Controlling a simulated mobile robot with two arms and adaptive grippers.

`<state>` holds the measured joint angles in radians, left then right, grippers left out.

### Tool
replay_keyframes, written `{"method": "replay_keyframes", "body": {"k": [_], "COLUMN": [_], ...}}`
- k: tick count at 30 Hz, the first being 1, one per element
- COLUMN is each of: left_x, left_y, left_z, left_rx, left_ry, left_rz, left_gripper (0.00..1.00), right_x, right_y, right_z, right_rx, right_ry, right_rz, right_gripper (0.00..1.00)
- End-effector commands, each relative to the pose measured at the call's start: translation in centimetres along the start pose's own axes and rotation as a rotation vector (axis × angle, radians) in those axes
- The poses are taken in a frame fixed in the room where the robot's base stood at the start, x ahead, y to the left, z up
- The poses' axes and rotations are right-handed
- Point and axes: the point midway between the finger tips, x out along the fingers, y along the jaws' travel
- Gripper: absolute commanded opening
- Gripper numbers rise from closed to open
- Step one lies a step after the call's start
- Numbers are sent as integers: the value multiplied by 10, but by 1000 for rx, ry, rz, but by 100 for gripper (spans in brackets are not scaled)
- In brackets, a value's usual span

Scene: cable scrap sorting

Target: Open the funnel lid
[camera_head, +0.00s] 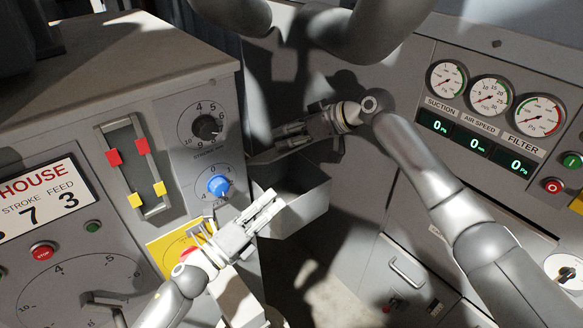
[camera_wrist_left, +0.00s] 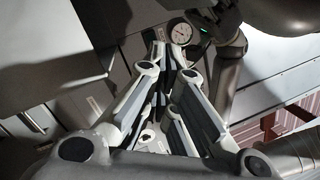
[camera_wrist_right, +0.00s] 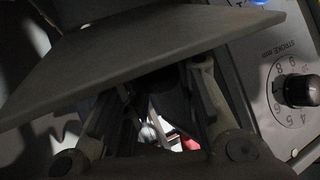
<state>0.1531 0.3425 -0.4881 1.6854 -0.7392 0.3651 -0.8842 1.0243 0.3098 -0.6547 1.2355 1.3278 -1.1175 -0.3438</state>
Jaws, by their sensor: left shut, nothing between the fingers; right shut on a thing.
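The grey funnel (camera_head: 300,208) juts out from the machine's side in the middle of the head view, and its open inside partly shows. The funnel lid is a flat dark grey plate (camera_wrist_right: 150,50) across the upper part of the right wrist view. It appears tilted up from the funnel, and its exact angle is hard to tell. My right gripper (camera_head: 278,138) is shut on the lid, at the funnel's far side; the contact is mostly hidden. My left gripper (camera_head: 273,203) is shut and empty, just in front of the funnel; it also shows in the left wrist view (camera_wrist_left: 166,85).
The machine panel at left carries a blue knob (camera_head: 218,186), a black dial (camera_head: 207,127) and a yellow plate (camera_head: 172,245) close to my left arm. Gauges (camera_head: 490,97) line the cabinet at right. Floor (camera_head: 330,295) shows below the funnel.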

Motion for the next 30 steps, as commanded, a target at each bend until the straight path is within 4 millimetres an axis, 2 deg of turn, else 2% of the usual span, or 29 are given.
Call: {"method": "replay_keyframes", "body": {"k": [3, 9, 14, 24, 30], "left_x": [0, -1, 11, 71, 93], "left_y": [1, 3, 4, 7, 9], "left_z": [15, 26, 29, 29, 29], "left_rx": [230, 437, 470, 465, 464], "left_ry": [1, -1, -2, -2, -1], "left_rz": [22, 50, 53, 54, 54], "left_gripper": [0, 0, 0, 0, 0], "right_x": [-1, -1, -1, -1, -1], "right_y": [0, 0, 0, 0, 0], "right_z": [-2, -2, -2, -2, -2], "right_rx": [-1, -1, -1, -1, -1], "right_ry": [4, 4, 4, 4, 4], "right_rz": [2, 2, 1, 1, 1], "right_gripper": [0, 0, 0, 0, 0]}}
